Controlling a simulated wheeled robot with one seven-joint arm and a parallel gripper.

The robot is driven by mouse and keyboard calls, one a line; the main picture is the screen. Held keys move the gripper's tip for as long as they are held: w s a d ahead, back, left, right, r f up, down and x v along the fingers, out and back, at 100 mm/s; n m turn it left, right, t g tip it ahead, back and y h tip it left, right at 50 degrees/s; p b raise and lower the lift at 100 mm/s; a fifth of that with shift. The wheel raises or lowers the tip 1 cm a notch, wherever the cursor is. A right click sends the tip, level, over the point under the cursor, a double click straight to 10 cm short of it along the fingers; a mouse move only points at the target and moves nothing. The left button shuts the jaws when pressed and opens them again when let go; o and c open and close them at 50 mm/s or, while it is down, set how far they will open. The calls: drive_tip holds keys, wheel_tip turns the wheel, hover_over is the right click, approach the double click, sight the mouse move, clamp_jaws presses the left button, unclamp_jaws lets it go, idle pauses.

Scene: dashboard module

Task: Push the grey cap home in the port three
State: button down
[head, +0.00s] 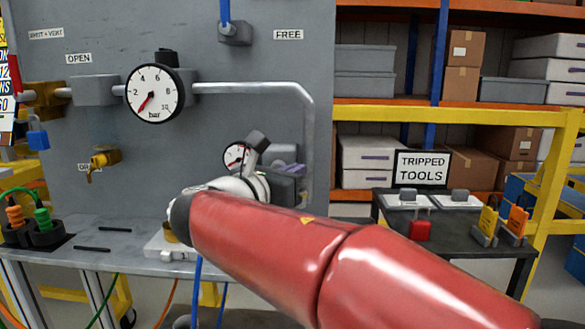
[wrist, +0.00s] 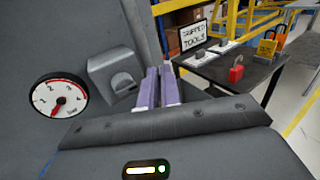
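My gripper (wrist: 160,72) shows in the wrist view as two purple fingers side by side, with hardly any gap and nothing visible between them. In the head view my gripper (head: 296,169) is in front of the panel's lower right, under the bent pipe, partly behind my red arm. I cannot make out a grey cap or a port marked three in either view. A grey housing with a dark recess (wrist: 115,76) is just left of the fingers in the wrist view; I cannot tell whether it is a port.
A small gauge (wrist: 58,95) is left of the housing. The grey panel (head: 230,50) carries a large gauge (head: 153,91) and a pipe (head: 255,88). Orange (head: 15,216) and green (head: 43,219) plugs stand on the bench. A tool table (head: 450,235) stands right; open floor lies beyond.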

drive_tip(key=shift+f+b, duration=2.3)
drive_tip(key=shift+f, duration=0.95)
drive_tip(key=shift+f+b, duration=0.45)
drive_tip(key=shift+f, duration=0.25)
drive_tip(key=c, duration=1.5)
unclamp_jaws()
drive_tip(key=shift+c, duration=0.2)
